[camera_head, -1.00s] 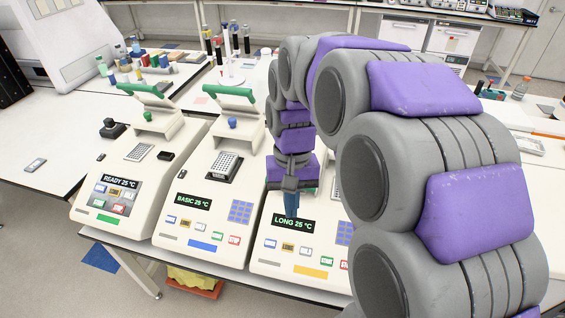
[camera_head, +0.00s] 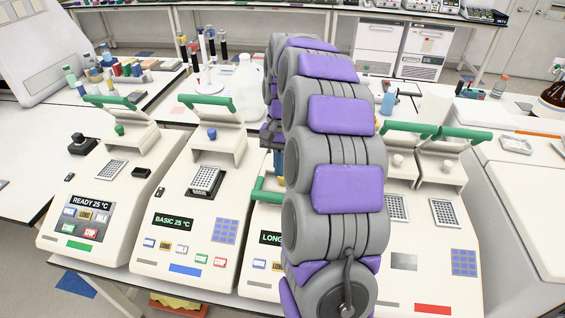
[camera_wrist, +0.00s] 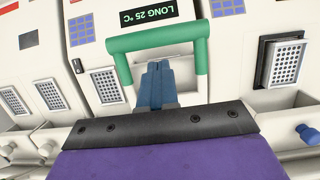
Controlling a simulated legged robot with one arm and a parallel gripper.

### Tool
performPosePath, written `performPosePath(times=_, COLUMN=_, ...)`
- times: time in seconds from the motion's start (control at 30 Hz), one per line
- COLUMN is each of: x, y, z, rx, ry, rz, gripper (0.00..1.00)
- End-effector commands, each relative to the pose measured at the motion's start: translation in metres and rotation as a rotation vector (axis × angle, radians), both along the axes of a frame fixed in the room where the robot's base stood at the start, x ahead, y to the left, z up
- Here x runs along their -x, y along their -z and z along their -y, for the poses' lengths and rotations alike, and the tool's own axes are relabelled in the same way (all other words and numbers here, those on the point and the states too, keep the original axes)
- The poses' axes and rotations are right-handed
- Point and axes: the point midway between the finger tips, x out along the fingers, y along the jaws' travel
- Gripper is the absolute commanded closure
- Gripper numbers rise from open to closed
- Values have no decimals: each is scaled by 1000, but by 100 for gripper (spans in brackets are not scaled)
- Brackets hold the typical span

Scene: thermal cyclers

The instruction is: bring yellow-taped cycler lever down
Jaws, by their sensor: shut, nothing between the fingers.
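The cycler reading LONG 25 °C (camera_head: 259,225) is mostly hidden behind my arm in the head view; its front tape is not visible there now. Its green lever handle (camera_head: 268,197) sits low and forward, unlike the raised handles of its neighbours. In the wrist view the green handle (camera_wrist: 160,45) spans the cycler just below its upside-down display (camera_wrist: 148,13). My gripper (camera_wrist: 160,68) is shut and empty, its blue fingertips between the handle's side arms, close to the crossbar. I cannot tell whether they touch or whether the lid is fully down.
The BASIC cycler (camera_head: 187,250) with blue tape and the READY cycler (camera_head: 90,240) with green tape stand to the left, lids raised. A red-taped cycler (camera_head: 465,285) stands to the right, with raised green handles (camera_head: 465,133) on that side.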

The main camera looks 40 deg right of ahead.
Motion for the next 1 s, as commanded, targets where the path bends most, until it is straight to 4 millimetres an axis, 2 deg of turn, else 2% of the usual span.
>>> performPosePath(times=0.03, x=2, y=13, z=2, rx=-5, ry=1, rz=-3, gripper=100)
performPosePath(times=0.2, x=7, y=43, z=7, rx=-14, ry=1, rz=-2, gripper=100)
performPosePath(times=0.4, x=11, y=65, z=0, rx=-13, ry=1, rz=-3, gripper=100)
performPosePath(times=0.67, x=11, y=73, z=-11, rx=-4, ry=-1, rz=-6, gripper=100)
performPosePath(times=1.0, x=13, y=71, z=-7, rx=-11, ry=0, rz=-3, gripper=100)
